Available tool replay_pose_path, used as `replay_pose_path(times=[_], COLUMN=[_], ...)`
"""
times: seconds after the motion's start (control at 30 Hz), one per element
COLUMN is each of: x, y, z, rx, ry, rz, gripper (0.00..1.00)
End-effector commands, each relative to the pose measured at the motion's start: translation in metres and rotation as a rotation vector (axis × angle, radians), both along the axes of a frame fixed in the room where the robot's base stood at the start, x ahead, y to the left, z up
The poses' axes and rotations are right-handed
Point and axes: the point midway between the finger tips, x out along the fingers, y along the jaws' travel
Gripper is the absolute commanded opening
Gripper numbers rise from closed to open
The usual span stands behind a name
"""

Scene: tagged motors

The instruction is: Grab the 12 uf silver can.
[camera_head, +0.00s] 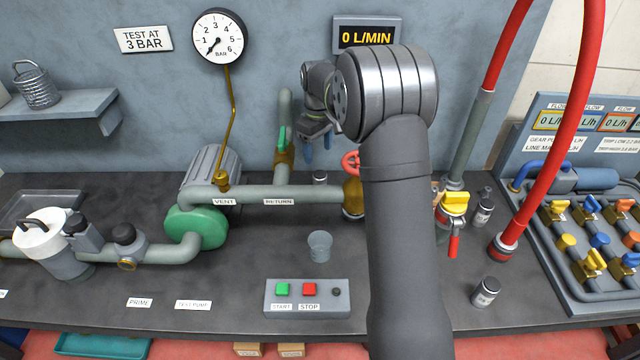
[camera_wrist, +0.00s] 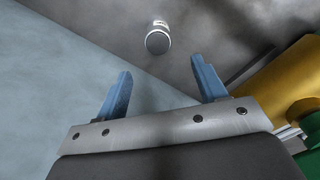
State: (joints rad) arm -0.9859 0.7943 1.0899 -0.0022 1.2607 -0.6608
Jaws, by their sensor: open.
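Several small silver cans stand on the dark bench; their ratings are too small to read, so I cannot tell which is 12 uf. One can (camera_head: 320,178) is behind the green-grey pipe, below my gripper (camera_head: 318,147). Another can (camera_head: 485,292) stands at the front right, and another (camera_head: 482,212) stands farther back at the right. My gripper is open and empty, its blue fingers apart. In the wrist view a silver can (camera_wrist: 157,40) with a white label lies ahead of my gripper (camera_wrist: 161,67), beyond the fingertips and roughly centred between them.
The horizontal pipe (camera_head: 275,194) runs in front of the rear can. A green-handled valve (camera_head: 283,152) stands left of my gripper, and a brass fitting (camera_head: 353,195) is to the right.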

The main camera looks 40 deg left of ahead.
Motion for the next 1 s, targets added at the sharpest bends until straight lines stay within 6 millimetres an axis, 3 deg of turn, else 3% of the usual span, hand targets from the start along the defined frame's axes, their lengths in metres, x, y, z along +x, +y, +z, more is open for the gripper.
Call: replay_pose_path(times=[0.1, 0.33, 0.67, 1.0], x=[0.000, 0.000, 0.001, 0.003], y=[0.000, 0.000, -0.001, -0.004], z=[-0.029, -0.073, -0.095, -0.139], rx=[-0.002, 0.001, 0.002, 0.004], ry=[0.002, 0.001, 0.001, 0.000], rz=[0.001, 0.001, 0.001, 0.001], gripper=[0.65, 0.65, 0.65, 0.65])
